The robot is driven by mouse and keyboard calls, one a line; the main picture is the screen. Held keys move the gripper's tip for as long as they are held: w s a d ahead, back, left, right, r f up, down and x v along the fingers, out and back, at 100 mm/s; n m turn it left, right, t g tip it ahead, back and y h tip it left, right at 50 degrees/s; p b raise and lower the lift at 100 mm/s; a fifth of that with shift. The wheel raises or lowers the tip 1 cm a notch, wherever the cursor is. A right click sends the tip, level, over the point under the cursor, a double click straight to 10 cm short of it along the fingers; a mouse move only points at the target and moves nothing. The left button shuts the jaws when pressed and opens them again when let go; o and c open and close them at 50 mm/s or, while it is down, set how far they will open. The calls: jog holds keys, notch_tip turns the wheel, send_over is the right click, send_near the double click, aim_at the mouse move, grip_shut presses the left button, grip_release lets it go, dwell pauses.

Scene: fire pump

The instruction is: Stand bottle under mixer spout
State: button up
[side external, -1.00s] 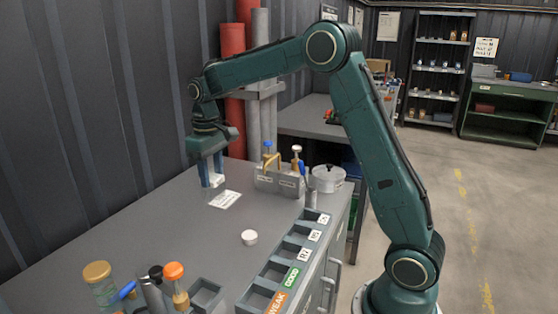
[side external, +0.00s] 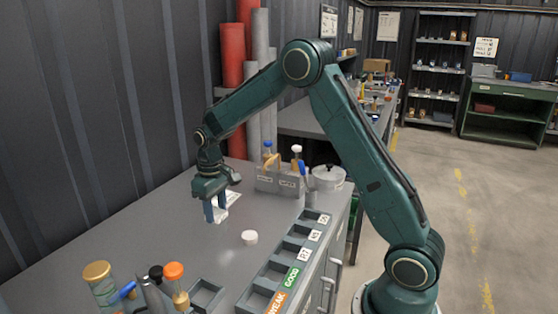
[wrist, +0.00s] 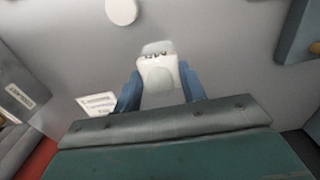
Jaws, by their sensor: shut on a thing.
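My gripper (side external: 216,216) is over the grey bench, left of the white round cap (side external: 250,238). Its two blue fingers are shut on a small pale bottle (wrist: 158,74), which has dark lettering on it in the wrist view. In the side view the bottle (side external: 221,213) is mostly hidden by the fingers. I cannot tell whether its base touches the bench. The cap also shows at the top of the wrist view (wrist: 121,11). I cannot make out the mixer spout for certain in either view.
A grey caddy (side external: 278,182) with blue- and white-topped items stands behind, beside a lidded pot (side external: 328,178). A labelled row of bins (side external: 290,262) lines the right edge. Orange- (side external: 174,285) and tan-capped (side external: 100,285) containers stand at the front left. A white paper (side external: 232,197) lies behind my gripper.

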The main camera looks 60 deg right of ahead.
aim_at(217, 217)
jog(key=shift+f, duration=1.55)
jog(key=shift+f, duration=0.2)
jog(key=o, duration=1)
jog(key=shift+c, duration=0.2)
jog(key=shift+r, duration=0.15)
notch_tip(217, 217, up, 12)
jog(key=shift+f, duration=0.1)
jog(key=shift+s+r, duration=0.1)
jog(key=shift+r, duration=0.15)
